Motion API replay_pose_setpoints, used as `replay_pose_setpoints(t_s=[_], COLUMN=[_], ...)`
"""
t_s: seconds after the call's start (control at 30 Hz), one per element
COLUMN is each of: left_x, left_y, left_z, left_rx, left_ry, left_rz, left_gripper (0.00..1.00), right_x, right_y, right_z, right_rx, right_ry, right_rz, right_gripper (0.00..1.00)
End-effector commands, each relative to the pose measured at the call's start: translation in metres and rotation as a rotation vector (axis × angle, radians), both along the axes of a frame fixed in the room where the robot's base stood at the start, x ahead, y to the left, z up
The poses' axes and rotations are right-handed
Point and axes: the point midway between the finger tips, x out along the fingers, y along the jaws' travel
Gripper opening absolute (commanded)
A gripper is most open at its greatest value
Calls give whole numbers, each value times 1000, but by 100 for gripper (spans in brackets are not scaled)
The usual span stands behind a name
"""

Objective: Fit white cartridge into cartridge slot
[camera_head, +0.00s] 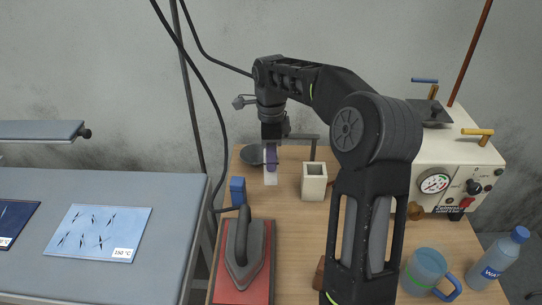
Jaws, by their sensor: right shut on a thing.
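My right arm reaches over the table, and its gripper (270,150) points down near the table's back left. It is shut on the white cartridge (270,178), a narrow upright white piece with a purple part near the top. The fingers are small and partly hidden by the wrist. A cream block (314,188) with a square opening on top stands just right of the cartridge, apart from it; it looks like the cartridge slot, but I cannot be sure. My left gripper is not in view.
A blue block (238,190) stands left of the cartridge. An iron (245,255) rests on a red mat (263,290) in front. A cream machine (455,150) with a gauge stands at right. A blue mug (424,270) and water bottle (498,258) are front right. A grey press (170,190) is left.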

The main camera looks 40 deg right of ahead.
Motion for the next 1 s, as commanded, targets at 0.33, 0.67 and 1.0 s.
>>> replay_pose_setpoints(t_s=[0.33,0.67,1.0], left_x=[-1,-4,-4], left_y=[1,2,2], left_z=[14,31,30], left_rx=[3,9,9], left_ry=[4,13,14], left_rz=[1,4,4], left_gripper=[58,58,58], right_x=[-12,-45,-48], right_y=[-46,-125,-129], right_z=[20,53,52], right_rx=[3,1,0], right_ry=[3,-1,0], right_rz=[-27,-51,-50], right_gripper=[0,0,0])
